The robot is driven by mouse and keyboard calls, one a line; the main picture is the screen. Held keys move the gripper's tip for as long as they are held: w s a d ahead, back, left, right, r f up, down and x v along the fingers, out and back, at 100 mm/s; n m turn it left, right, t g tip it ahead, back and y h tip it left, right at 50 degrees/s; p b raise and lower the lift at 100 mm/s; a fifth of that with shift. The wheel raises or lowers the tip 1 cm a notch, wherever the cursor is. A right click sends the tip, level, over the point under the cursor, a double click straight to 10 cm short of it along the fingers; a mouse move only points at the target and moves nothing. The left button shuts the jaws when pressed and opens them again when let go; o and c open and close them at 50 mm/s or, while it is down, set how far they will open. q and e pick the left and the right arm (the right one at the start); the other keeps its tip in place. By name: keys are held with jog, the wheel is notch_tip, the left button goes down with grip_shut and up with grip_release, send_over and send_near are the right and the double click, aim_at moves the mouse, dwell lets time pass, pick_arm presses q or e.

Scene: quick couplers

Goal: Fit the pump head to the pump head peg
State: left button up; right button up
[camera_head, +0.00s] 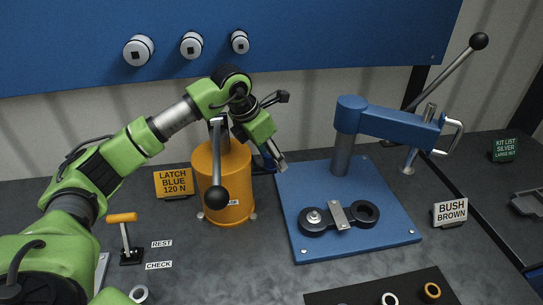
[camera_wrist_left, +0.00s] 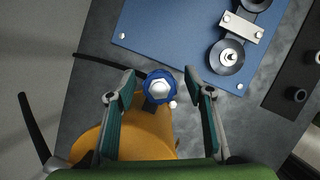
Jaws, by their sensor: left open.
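My left gripper (camera_head: 276,162) is open beside the upper right of an orange cylinder (camera_head: 222,185). In the left wrist view the open left gripper (camera_wrist_left: 160,80) has a blue ringed fitting with a pale hexagonal middle (camera_wrist_left: 160,88) between its two fingers, with gaps on both sides. The fitting is at the end of an orange part (camera_wrist_left: 150,128). In the head view it is mostly hidden by my gripper. I cannot tell for sure which parts are the pump head and its peg. My right gripper is in neither view.
A blue plate (camera_head: 385,240) carries two dark round pieces and a blue arm (camera_head: 390,122) on a post. A lever with a black knob (camera_head: 217,190) stands before the cylinder. A label (camera_head: 173,182) reads LATCH BLUE 120 N. An orange-handled tool (camera_head: 122,218) stands left.

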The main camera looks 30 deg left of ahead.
pick_arm(q)
jog(key=v, duration=1.1)
jog(key=shift+s+a+r, duration=0.15)
jog(key=shift+s+r, duration=0.05)
jog(key=shift+r, duration=0.15)
